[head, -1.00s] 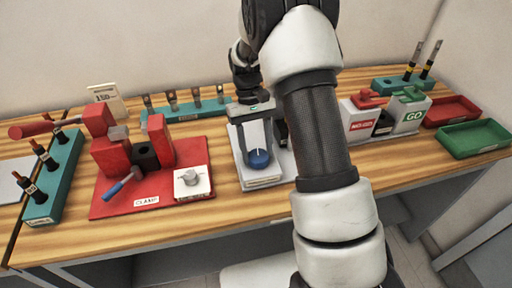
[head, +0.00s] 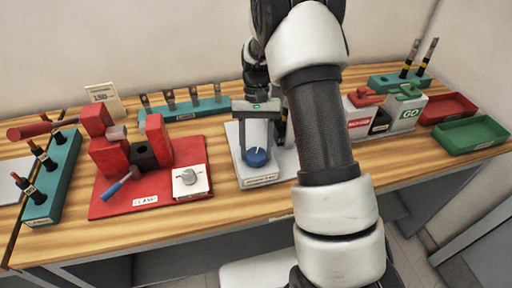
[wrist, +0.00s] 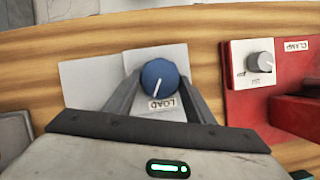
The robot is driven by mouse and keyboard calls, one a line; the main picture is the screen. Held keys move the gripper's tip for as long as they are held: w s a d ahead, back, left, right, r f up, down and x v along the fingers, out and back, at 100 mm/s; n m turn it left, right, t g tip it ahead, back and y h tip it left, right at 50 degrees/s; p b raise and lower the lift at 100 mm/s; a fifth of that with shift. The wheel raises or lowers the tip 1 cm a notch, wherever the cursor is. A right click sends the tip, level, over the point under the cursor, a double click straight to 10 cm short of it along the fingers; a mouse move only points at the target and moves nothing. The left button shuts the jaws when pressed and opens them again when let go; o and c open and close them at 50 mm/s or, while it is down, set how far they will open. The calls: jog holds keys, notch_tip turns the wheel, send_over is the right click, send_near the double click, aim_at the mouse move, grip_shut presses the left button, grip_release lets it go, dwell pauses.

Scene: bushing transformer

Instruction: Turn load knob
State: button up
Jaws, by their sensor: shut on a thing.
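The load knob (head: 256,157) is a round blue knob with a white pointer line, on the front of a pale grey unit (head: 262,181). In the wrist view the blue knob (wrist: 160,77) sits between my two fingers, with a "LOAD" label just below it. Its pointer line runs down and slightly left there. My gripper (head: 257,147) reaches down over the unit. The wrist view shows its fingers (wrist: 160,84) closed against both sides of the knob. My gripper's body hides the rear of the unit.
A red clamp base (head: 150,207) with its own grey knob (head: 188,177) stands to the left. A teal rack (head: 183,112) with several pieces stands behind. A GO box (head: 408,112), a red tray (head: 447,108) and a green tray (head: 470,138) are at right.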

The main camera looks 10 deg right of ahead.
jog(key=o, duration=1.1)
jog(key=shift+c, duration=0.2)
jog(key=v, duration=1.7)
jog(key=shift+r+p, duration=0.25)
jog(key=shift+p, duration=0.1)
